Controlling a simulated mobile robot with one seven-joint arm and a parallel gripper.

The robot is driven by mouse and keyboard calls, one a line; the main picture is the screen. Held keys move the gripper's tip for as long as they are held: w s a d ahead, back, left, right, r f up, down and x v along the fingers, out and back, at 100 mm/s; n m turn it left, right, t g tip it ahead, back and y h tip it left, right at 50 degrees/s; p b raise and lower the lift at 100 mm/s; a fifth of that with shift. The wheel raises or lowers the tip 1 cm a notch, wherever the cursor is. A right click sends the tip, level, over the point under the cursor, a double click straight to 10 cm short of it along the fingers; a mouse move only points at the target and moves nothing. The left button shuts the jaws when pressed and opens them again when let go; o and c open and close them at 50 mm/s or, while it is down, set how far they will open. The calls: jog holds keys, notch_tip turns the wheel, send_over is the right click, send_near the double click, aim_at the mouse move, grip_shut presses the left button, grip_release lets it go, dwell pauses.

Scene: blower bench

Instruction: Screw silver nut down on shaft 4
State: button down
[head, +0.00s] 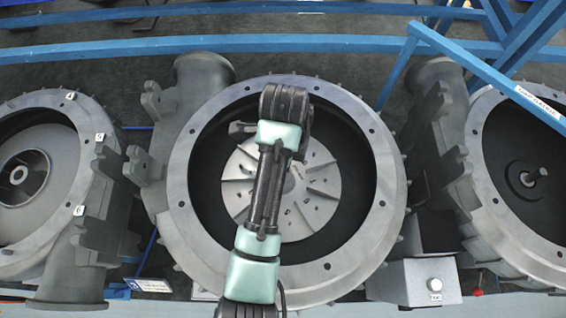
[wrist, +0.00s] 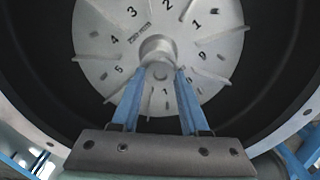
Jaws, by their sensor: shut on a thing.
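In the wrist view the two blue fingers of my gripper (wrist: 162,72) come together on a grey round piece, the nut (wrist: 157,48), at the centre of the numbered silver impeller (wrist: 105,42). The nut sits over the impeller's hub; the shaft beneath it is hidden, and the contact with the hub cannot be made out. In the head view the same impeller (head: 320,182) lies inside the middle blower housing (head: 178,170). My arm covers its centre, so the nut and fingertips are hidden there. I cannot read which shaft carries the number 4.
A left blower (head: 85,190) holds another impeller. A right blower (head: 480,195) shows a bare shaft end (head: 528,178). A grey box with a knob (head: 432,283) stands between the middle and right blowers. Blue rails (head: 300,44) run behind.

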jog(key=m, duration=0.6)
jog(key=shift+s+a+f+m+b, duration=0.2)
jog(key=shift+s+f+m+b, duration=0.1)
jog(key=shift+f+b, duration=0.1)
jog(key=m+b, duration=0.1)
jog(key=m, duration=0.4)
jog(key=shift+a, duration=0.1)
jog(key=m+b, duration=0.2)
jog(key=m, duration=0.3)
jog(key=shift+w, duration=0.15)
jog(key=shift+w+r+m+b, duration=0.1)
jog(key=shift+m+b, duration=0.7)
jog(key=shift+b, duration=0.25)
jog(key=shift+a+m+b, duration=0.1)
jog(key=shift+m+b, duration=0.2)
jog(key=shift+b, duration=0.05)
jog(key=shift+m+b, duration=0.3)
jog(key=shift+b, duration=0.35)
jog(key=shift+d+m+b, duration=0.2)
jog(key=shift+m+b, duration=0.2)
jog(key=shift+b, duration=0.25)
